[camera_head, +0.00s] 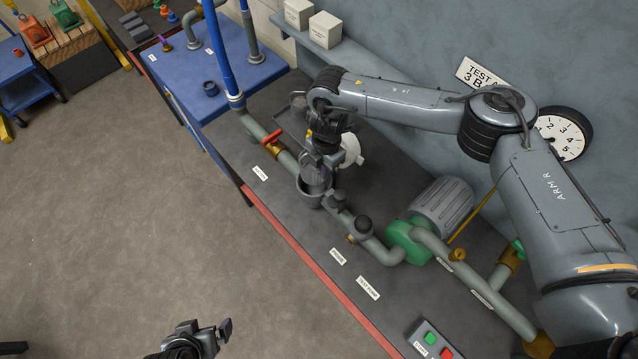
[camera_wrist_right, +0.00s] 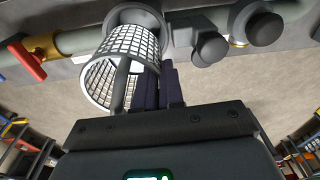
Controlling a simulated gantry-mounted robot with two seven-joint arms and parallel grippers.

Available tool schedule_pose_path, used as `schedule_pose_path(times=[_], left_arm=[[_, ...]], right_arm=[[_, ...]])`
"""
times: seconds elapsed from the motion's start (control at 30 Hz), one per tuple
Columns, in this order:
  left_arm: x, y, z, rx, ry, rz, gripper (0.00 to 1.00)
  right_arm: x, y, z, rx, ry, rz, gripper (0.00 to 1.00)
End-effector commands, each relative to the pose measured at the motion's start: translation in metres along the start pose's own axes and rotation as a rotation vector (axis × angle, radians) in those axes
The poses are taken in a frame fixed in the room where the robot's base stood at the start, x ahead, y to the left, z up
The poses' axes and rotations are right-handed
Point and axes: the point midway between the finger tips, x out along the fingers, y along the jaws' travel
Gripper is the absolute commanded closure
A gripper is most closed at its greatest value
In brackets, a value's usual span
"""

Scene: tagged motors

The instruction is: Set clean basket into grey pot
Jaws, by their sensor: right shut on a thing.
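My right gripper (camera_head: 322,158) is shut on the clean basket, directly over the grey pot (camera_head: 313,194) on the pipe line. In the right wrist view the basket (camera_wrist_right: 98,82) is a white open-mesh cylinder beside the dark fingers (camera_wrist_right: 160,88), with a grey bar across its near end. The pot (camera_wrist_right: 135,14) shows behind the basket's far end. The basket's lower end overlaps the pot's mouth; I cannot tell how far inside it is. My left gripper (camera_head: 205,336) is at the bottom edge, away from the bench; its jaws are unclear.
The pipe (camera_head: 284,158) carries a red-handled valve (camera_head: 272,137) left of the pot. Dark knobbed fittings (camera_head: 364,224) and a green pump (camera_head: 405,240) stand to the right. A white round part (camera_head: 351,150) is close behind the gripper. The floor in front is clear.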

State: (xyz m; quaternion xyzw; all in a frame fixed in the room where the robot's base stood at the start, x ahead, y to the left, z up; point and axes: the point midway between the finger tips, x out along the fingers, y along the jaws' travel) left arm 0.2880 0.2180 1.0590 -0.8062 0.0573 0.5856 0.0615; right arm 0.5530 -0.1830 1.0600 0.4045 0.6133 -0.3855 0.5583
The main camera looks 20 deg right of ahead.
Motion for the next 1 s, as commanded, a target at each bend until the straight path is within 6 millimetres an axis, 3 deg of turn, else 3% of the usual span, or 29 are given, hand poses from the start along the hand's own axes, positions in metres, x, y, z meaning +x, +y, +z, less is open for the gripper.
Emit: schedule_pose_path(times=[0.2, 0.43, 0.7, 1.0], left_arm=[[-0.004, -0.001, -0.001, 0.004, 0.0, -0.003, 0.0], [-0.005, -0.002, -0.001, 0.006, -0.001, -0.005, 0.0], [-0.007, -0.002, -0.001, 0.005, -0.002, -0.005, 0.0], [-0.006, 0.0, -0.001, -0.002, -0.001, 0.001, 0.0]], right_arm=[[0.029, 0.001, 0.002, -0.001, 0.0, -0.002, 1.0], [0.041, 0.001, 0.003, -0.001, 0.0, -0.001, 1.0], [0.07, 0.002, 0.005, -0.002, 0.0, 0.0, 1.0], [0.072, 0.002, 0.005, -0.002, 0.001, 0.001, 1.0]])
